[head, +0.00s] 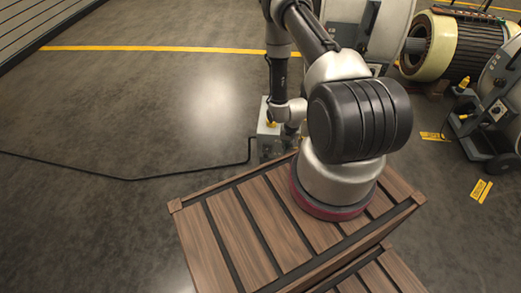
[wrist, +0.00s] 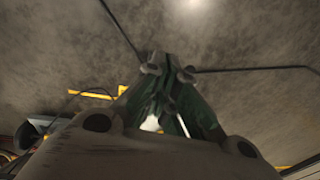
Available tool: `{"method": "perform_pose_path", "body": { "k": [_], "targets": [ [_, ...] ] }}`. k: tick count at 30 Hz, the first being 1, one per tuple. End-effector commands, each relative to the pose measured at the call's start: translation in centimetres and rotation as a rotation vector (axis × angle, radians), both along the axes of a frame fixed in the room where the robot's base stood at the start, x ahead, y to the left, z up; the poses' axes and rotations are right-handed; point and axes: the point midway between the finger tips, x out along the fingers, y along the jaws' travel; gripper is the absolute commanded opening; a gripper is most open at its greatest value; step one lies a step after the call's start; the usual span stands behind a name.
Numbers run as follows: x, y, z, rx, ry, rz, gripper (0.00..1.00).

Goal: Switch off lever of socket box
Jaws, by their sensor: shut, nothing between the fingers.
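The socket box (head: 266,117) is a small pale box with a yellow part on it, beyond the far edge of the wooden platform in the head view. My arm partly covers it, and the lever's position cannot be made out. My gripper (wrist: 168,68) shows in the wrist view with its green-sided fingers drawn together and nothing held. In the head view my wrist is right beside the box, and the fingertips are hidden there. Whether they touch the lever cannot be told. A pale and yellow patch shows between the finger links in the wrist view, too covered to name.
A black cable (head: 130,180) runs over the floor to the box area. The slatted wooden platform (head: 212,228) lies in front. Rotor stands and a large cream and black rotor (head: 455,45) stand at the right. The floor at left is open.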

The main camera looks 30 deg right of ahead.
Motion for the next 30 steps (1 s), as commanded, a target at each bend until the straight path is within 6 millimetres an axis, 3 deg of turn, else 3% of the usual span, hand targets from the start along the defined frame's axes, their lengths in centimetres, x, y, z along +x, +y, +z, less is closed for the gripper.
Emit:
{"method": "perform_pose_path", "body": {
  "k": [1, 3, 7, 22, 30],
  "targets": [
    [2.6, -0.5, 0.5, -0.005, -0.079, -0.027, 0.00],
    [5.0, -0.7, 0.9, -0.004, -0.166, -0.063, 0.00],
    [7.3, -0.9, 1.7, 0.007, -0.264, -0.120, 0.00],
    [8.0, -0.9, 1.6, 0.016, -0.286, -0.157, 0.00],
    [9.5, -0.9, -2.4, 0.016, -0.284, -0.156, 0.00]
  ]
}}
